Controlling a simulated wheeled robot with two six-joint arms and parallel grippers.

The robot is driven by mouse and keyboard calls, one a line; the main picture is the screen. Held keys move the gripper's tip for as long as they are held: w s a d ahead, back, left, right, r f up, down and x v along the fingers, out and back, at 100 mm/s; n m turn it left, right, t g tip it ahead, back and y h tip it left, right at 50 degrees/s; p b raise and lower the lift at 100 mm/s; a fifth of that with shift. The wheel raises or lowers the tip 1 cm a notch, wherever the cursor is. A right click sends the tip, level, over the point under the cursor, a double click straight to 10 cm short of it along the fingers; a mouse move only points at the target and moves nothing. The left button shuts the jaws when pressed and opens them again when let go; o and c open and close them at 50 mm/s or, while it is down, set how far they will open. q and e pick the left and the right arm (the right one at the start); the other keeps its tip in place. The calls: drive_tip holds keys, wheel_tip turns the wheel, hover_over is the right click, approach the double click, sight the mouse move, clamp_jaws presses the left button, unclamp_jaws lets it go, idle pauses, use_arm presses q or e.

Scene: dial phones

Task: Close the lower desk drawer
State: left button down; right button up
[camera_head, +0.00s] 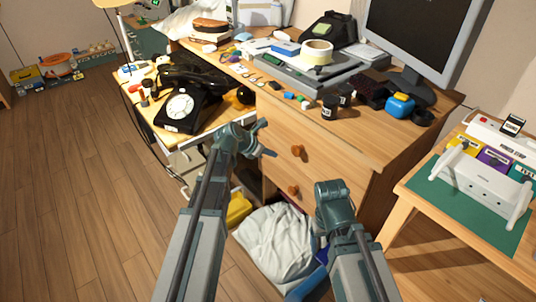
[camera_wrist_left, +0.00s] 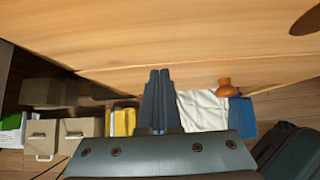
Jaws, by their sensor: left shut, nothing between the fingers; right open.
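The wooden desk has two stacked drawer fronts, each with an orange-brown knob. The upper knob (camera_head: 298,151) and the lower knob (camera_head: 293,190) show in the head view. The lower drawer's knob (camera_wrist_left: 224,86) also shows in the left wrist view. The lower front looks nearly flush; I cannot tell whether a small gap is left. My left gripper (camera_head: 268,139) is in front of the drawer fronts, left of the knobs, shut and empty. Its closed fingers (camera_wrist_left: 159,100) show in the left wrist view. My right gripper (camera_head: 335,198) is right of the lower knob, open, its fingertips hidden.
A white bag (camera_head: 275,242) and a yellow item (camera_head: 238,208) sit on the floor below the drawers. A black dial phone (camera_head: 182,108) stands on the left side table. A side table (camera_head: 395,215) with a power strip is at right.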

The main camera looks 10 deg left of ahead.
use_arm(q)
drive_tip(key=shift+w+d, duration=0.1)
drive_tip(key=shift+w, duration=0.15)
drive_tip(key=s+a+r+p, duration=0.7)
drive_tip(key=s, duration=0.2)
drive_tip(key=shift+s, duration=0.15)
